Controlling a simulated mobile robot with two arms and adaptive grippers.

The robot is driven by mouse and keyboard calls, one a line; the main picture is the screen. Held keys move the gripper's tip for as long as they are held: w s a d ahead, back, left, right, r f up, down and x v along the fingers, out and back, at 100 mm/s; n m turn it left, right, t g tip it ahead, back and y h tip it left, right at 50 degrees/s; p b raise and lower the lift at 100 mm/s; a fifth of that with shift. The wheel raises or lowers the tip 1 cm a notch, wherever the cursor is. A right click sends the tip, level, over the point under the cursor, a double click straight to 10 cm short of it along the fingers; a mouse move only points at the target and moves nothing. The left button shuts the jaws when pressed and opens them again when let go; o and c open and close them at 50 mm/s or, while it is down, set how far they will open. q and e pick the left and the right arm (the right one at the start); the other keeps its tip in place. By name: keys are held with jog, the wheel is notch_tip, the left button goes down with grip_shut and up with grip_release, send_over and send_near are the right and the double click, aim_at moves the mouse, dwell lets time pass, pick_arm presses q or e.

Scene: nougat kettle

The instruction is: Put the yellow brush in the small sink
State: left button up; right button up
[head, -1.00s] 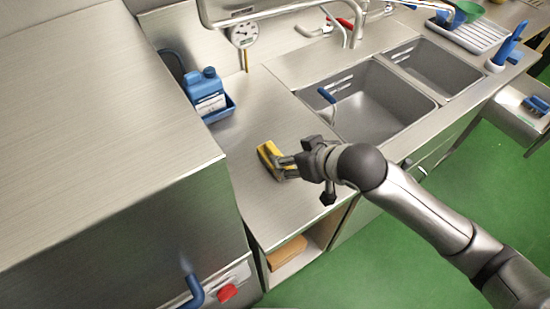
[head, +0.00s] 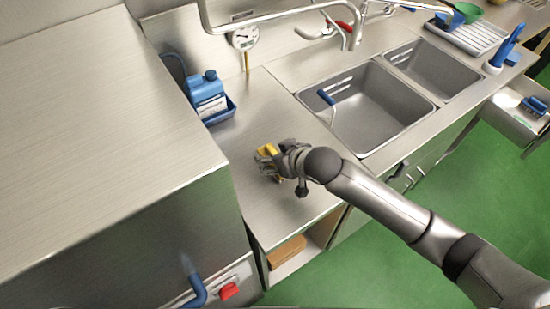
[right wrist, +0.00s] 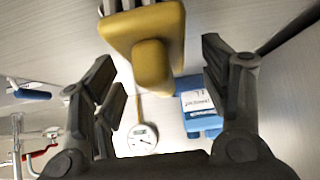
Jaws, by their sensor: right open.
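The yellow brush (head: 268,149) lies on the steel counter left of the sinks, partly hidden by my right gripper (head: 273,162). In the right wrist view the brush (right wrist: 150,45), a yellow block with a rounded knob and dark bristles, shows between the spread fingers of my right gripper (right wrist: 160,68). Those fingers are open, with gaps to the brush on both sides. The small sink (head: 437,70) is the right-hand basin and looks empty. My left gripper is not in view.
The larger sink (head: 365,105) lies between the brush and the small sink, with a blue-handled tool (head: 327,98) at its left rim. A blue bottle (head: 208,93) stands behind the brush. Faucet pipes (head: 350,30) hang behind the sinks. A drying rack (head: 468,35) is farther right.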

jog(key=shift+w+a+f, duration=0.2)
jog(key=shift+w+f, duration=0.1)
jog(key=shift+f, duration=0.05)
jog(key=shift+c, duration=0.2)
jog(key=c, duration=1.2)
